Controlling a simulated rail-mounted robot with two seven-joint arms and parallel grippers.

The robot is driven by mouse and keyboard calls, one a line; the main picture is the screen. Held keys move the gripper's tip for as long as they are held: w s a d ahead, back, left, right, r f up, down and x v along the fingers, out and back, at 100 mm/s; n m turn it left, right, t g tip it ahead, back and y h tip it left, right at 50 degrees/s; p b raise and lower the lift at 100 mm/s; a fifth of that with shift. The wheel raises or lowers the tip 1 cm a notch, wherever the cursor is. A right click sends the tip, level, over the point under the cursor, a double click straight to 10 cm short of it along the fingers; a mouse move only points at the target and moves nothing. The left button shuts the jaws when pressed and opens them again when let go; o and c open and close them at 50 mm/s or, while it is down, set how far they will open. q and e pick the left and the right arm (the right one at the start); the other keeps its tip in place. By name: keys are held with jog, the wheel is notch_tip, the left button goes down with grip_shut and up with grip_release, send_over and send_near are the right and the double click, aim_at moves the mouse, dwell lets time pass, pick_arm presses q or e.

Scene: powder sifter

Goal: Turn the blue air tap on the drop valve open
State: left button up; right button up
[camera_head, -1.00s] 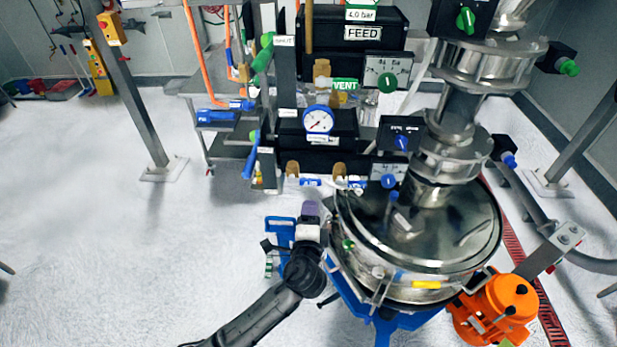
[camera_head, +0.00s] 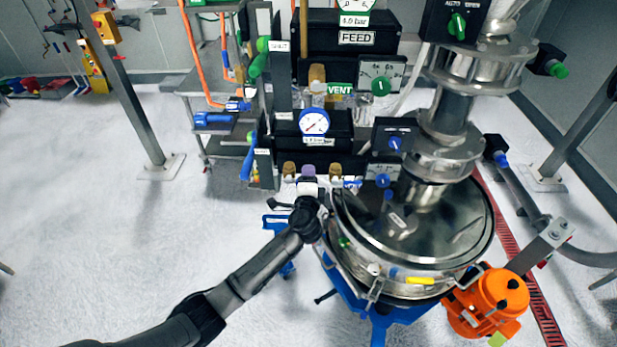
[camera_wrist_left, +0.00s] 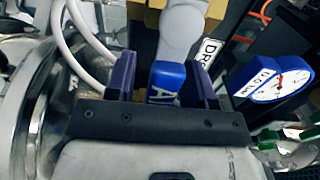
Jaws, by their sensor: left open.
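The blue air tap (camera_wrist_left: 165,80) shows in the left wrist view as a blue end with a white letter on a grey lever, below a brass valve body (camera_wrist_left: 180,8). A partly hidden label beginning "DR" is beside it. My left gripper (camera_wrist_left: 163,74) is open, with one purple finger on each side of the blue end; I cannot tell whether either touches it. In the head view, my left gripper (camera_head: 308,174) is at the lower front of the valve panel, between two brass fittings, and hides the tap there.
Another blue-handled tap (camera_head: 352,184) is just right of my gripper. The steel sifter (camera_head: 415,245) stands close on the right, with an orange motor (camera_head: 490,305) beside it. A pressure gauge (camera_head: 314,121) is above.

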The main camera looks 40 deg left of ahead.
pick_arm(q)
jog(key=shift+c, duration=0.4)
grip_shut()
